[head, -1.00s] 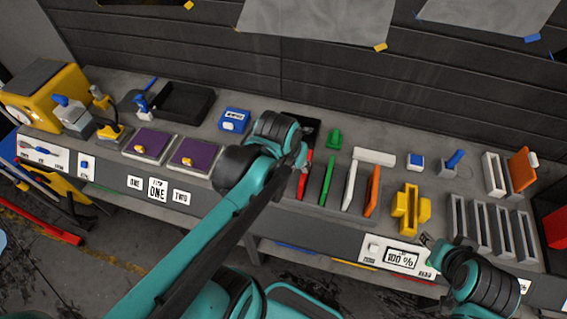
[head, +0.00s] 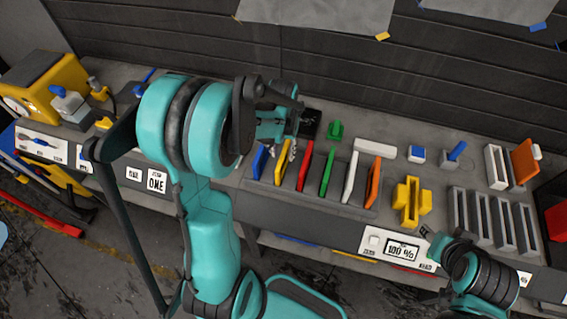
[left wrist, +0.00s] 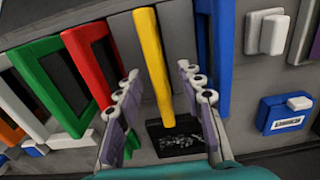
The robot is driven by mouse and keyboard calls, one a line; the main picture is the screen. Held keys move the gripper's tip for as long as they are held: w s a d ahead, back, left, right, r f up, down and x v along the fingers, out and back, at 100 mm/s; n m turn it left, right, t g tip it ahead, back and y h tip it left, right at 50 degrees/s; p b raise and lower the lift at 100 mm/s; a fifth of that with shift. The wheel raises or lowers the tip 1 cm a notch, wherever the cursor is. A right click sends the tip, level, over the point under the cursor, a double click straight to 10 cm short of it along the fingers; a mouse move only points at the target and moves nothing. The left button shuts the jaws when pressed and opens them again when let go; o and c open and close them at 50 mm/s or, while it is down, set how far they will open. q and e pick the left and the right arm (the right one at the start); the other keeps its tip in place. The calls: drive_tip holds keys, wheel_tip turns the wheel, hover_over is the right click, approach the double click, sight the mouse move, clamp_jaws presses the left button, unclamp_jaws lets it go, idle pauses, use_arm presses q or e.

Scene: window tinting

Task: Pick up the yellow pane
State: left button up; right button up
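The yellow pane (head: 281,164) stands upright in a row of coloured panes, between a blue pane (head: 259,163) and a red pane (head: 305,167). My left gripper (head: 290,142) is above the far end of the yellow pane and partly hides it. In the left wrist view the yellow pane (left wrist: 151,55) runs between the two fingers of my left gripper (left wrist: 160,105), which is open. Gaps show on both sides of the pane. My right gripper (head: 432,242) is low at the right, near the 100 % panel; its fingers are too small to judge.
Green (head: 327,172), white (head: 350,178) and orange (head: 373,184) panes stand further right in the row. A dark square pad (left wrist: 178,140) lies by the yellow pane's end. A yellow holder (head: 411,203) and grey slotted racks (head: 480,222) stand further right.

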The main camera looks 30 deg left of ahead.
use_arm(q)
wheel_tip(320, 180, down, 4)
drive_tip(key=shift+w+r+b, duration=0.1)
drive_tip(key=shift+w+b, duration=0.05)
drive_tip(key=shift+b, duration=0.2)
drive_tip(key=shift+d, duration=0.1)
clamp_jaws()
